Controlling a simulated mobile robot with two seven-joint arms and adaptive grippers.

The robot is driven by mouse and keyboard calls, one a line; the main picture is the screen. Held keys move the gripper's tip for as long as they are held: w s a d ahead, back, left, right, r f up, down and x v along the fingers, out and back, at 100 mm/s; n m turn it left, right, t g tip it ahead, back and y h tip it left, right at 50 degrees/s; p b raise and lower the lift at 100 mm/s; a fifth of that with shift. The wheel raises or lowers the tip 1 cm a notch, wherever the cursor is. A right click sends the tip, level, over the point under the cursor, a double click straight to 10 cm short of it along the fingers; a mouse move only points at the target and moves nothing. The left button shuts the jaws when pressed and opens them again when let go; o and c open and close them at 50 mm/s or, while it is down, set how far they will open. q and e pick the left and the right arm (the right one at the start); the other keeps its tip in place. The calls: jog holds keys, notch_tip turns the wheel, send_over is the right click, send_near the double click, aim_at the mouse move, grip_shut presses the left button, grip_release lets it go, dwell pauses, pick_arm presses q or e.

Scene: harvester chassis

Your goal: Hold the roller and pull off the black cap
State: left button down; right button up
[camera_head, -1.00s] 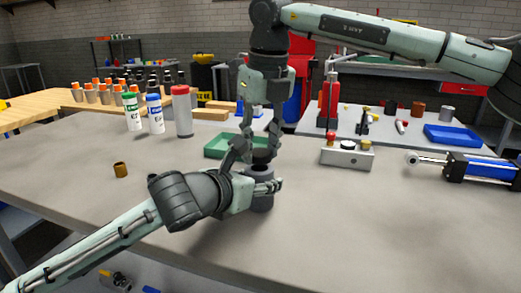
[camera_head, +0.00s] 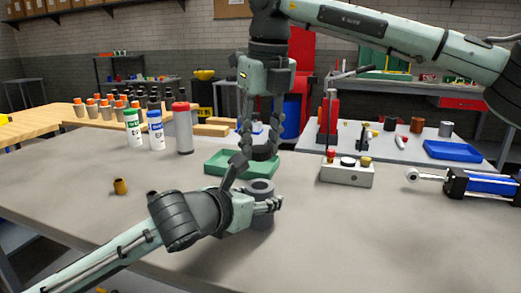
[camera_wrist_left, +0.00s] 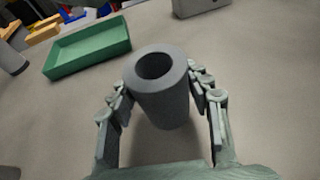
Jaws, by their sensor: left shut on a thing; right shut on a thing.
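The grey roller (camera_head: 262,207) stands upright on the table, and its open top with a round hole faces up. My left gripper (camera_head: 262,203) is shut around its sides; the roller also shows between the fingers in the left wrist view (camera_wrist_left: 160,90). The black cap (camera_head: 264,151) is off the roller, above and slightly behind it in the head view. My right gripper (camera_head: 262,140) points down from above and is shut on the cap, its fingers on either side.
A green tray (camera_head: 214,163) lies just behind the roller. The table's front right is clear.

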pick_arm(q)
jog(key=c, duration=0.6)
grip_release()
